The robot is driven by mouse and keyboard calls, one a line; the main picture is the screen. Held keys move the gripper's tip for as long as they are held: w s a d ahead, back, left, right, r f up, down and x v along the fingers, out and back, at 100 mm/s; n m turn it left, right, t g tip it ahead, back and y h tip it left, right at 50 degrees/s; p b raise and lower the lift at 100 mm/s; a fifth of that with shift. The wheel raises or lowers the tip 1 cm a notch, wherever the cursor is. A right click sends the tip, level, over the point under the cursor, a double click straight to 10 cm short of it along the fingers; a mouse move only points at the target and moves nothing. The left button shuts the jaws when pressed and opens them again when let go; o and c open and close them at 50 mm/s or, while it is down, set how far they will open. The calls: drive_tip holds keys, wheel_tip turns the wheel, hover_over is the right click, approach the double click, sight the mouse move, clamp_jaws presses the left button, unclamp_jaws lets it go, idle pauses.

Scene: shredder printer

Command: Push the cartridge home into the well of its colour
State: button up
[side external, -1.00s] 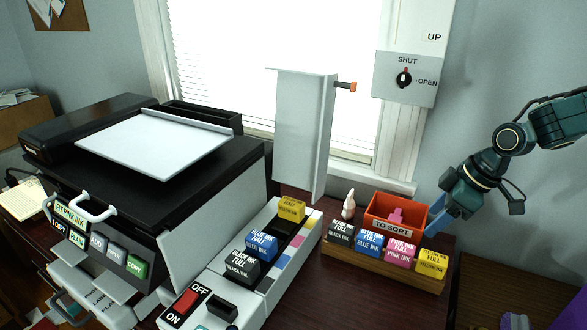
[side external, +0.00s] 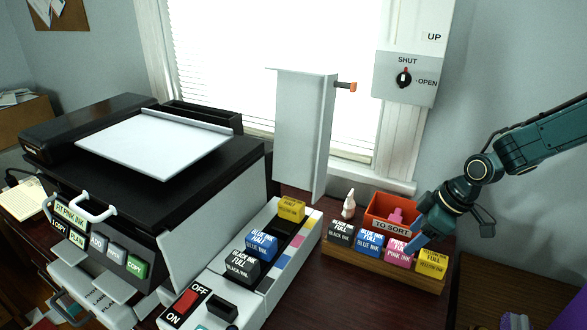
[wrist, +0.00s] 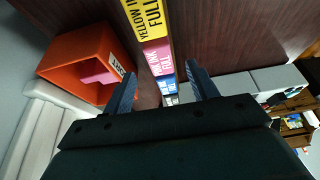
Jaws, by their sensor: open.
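The pink full ink cartridge (side external: 398,256) stands in the wooden rack between the blue and yellow ones. It also shows in the wrist view (wrist: 158,58). My gripper (side external: 413,243) is just above the rack at the pink cartridge, partly covering it. In the wrist view my gripper (wrist: 163,88) is open, with a finger on either side of the row; I cannot tell whether it touches anything. The ink bay (side external: 312,222) on the printer's side holds yellow, blue and black cartridges. A dark empty well (side external: 280,224) lies between yellow and blue, with a pink strip beside the bay.
An orange TO SORT bin (side external: 380,207) with a pink piece inside stands behind the rack (side external: 350,263). A small white figure (side external: 348,204) is beside it. A tall grey panel (side external: 303,130) stands behind the bay. The desk between rack and bay is clear.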

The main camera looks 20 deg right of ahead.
sight(402, 247)
drive_tip(key=shift+x, duration=1.8)
clamp_jaws()
drive_tip(key=shift+r, duration=0.15)
wheel_tip(402, 247, up, 20)
